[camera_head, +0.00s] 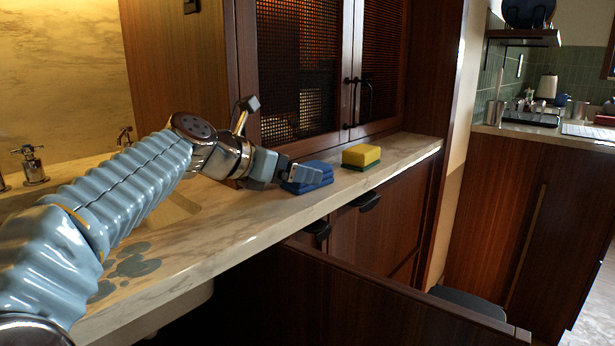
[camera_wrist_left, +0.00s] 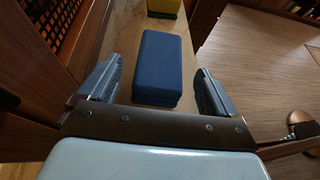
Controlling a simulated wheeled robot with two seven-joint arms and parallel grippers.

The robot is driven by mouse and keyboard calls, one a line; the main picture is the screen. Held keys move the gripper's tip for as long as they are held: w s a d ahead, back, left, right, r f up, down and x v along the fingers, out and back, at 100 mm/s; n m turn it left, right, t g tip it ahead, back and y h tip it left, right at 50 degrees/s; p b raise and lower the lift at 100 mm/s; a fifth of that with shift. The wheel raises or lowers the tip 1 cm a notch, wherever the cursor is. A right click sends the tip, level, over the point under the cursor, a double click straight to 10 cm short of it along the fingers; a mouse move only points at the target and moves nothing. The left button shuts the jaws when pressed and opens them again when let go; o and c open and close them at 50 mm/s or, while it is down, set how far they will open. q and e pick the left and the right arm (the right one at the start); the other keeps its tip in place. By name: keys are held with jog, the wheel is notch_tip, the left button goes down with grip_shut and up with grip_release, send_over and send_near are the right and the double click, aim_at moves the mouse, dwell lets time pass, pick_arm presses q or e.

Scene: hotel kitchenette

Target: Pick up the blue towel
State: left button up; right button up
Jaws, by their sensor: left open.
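The blue towel (camera_head: 311,177) is a folded stack lying on the marble counter, partly hidden behind my gripper in the head view. In the left wrist view the towel (camera_wrist_left: 161,67) lies ahead between the two fingers, with space on both sides. My left gripper (camera_head: 288,173) comes in from the left, low over the counter, at the near side of the towel. It also shows in the left wrist view (camera_wrist_left: 156,85), open with nothing held. My right gripper is not in view.
A yellow and green sponge (camera_head: 361,157) sits on the counter just beyond the towel. The marble counter (camera_head: 404,152) is clear past it. A cabinet with mesh doors (camera_head: 305,70) stands behind. A faucet (camera_head: 32,165) is at the left.

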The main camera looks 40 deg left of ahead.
pick_arm(q)
jog(key=shift+x, duration=1.05)
jog(key=shift+c, duration=0.3)
jog(key=c, duration=1)
